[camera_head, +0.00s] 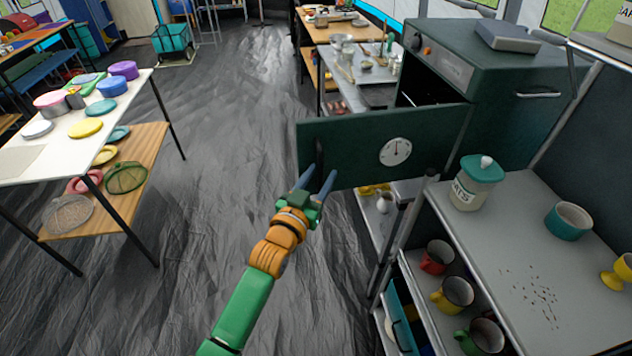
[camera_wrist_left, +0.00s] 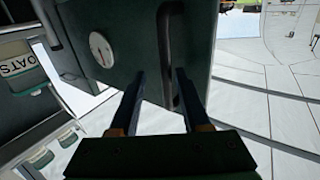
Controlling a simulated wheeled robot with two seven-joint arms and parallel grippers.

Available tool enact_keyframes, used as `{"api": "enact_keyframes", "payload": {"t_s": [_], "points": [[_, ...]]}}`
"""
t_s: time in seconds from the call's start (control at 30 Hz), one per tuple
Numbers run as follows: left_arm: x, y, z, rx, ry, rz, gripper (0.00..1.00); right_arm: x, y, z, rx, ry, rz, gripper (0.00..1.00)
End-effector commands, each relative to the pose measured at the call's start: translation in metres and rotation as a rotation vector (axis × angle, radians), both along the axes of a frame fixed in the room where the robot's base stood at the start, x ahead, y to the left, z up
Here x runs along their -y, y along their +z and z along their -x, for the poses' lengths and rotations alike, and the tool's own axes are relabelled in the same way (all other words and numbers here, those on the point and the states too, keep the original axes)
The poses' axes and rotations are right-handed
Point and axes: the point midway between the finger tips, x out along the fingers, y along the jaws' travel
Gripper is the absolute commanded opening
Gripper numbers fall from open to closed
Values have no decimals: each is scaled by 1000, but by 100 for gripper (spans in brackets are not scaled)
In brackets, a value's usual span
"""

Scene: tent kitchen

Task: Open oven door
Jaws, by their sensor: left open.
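The oven (camera_head: 460,75) is a dark green box at the upper right. Its door (camera_head: 355,145) stands swung out to the left, with a round white dial on it and a dark gap showing behind. A dark bar handle (camera_head: 319,158) is near the door's free edge; it also shows in the left wrist view (camera_wrist_left: 170,60). My left gripper (camera_head: 318,180) is open at the handle. In the left wrist view its two fingers point toward the handle's lower end, which appears between them. I cannot tell whether they touch it. My right gripper is not in view.
A metal shelf unit (camera_head: 520,240) at the right holds an oats jar (camera_head: 476,183), a teal cup (camera_head: 567,221) and several mugs below. A white table (camera_head: 60,125) with coloured dishes stands at the left. The grey floor (camera_head: 230,130) between is clear.

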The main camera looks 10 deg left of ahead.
Motion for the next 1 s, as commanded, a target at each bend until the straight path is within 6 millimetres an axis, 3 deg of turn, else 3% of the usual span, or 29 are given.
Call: {"api": "enact_keyframes", "payload": {"t_s": [0.3,0.8,0.87,0.97,1.0], "points": [[-12,0,45,1,-3,1,47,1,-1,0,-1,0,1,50],[-13,-2,49,-6,-3,-1,47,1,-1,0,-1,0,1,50],[-15,-20,50,-45,1,-11,47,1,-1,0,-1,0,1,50],[-23,-92,61,-210,16,-56,47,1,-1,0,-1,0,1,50],[-29,-132,72,-302,24,-82,47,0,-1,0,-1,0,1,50]]}}
